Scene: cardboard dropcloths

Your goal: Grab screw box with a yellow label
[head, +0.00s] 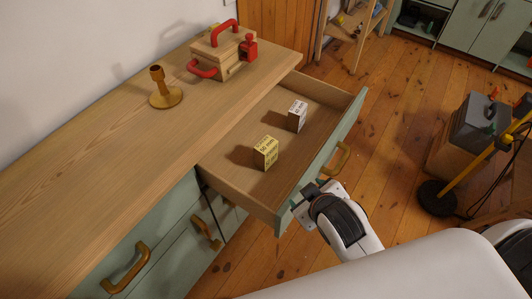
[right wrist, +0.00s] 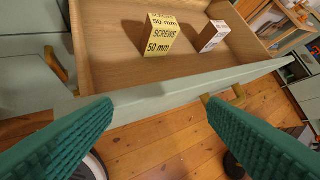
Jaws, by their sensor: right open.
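The screw box with a yellow label (head: 266,153) stands upright in the open drawer (head: 232,187). In the right wrist view the same box (right wrist: 158,36) reads "50 mm SCREWS". A similar box with a white label (head: 297,116) stands behind it in the drawer, also in the right wrist view (right wrist: 213,36). My right gripper (head: 308,192) is at the drawer's front panel, on the outer side, apart from both boxes. In the right wrist view its two green fingers (right wrist: 158,108) are spread wide with nothing between them. My left gripper is not in view.
The drawer's green front panel (head: 330,150) with a brass handle (head: 342,158) stands between my right gripper and the boxes. On the wooden countertop are a candle holder (head: 165,90) and a wooden box with red handles (head: 222,55). The rest of the drawer is empty.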

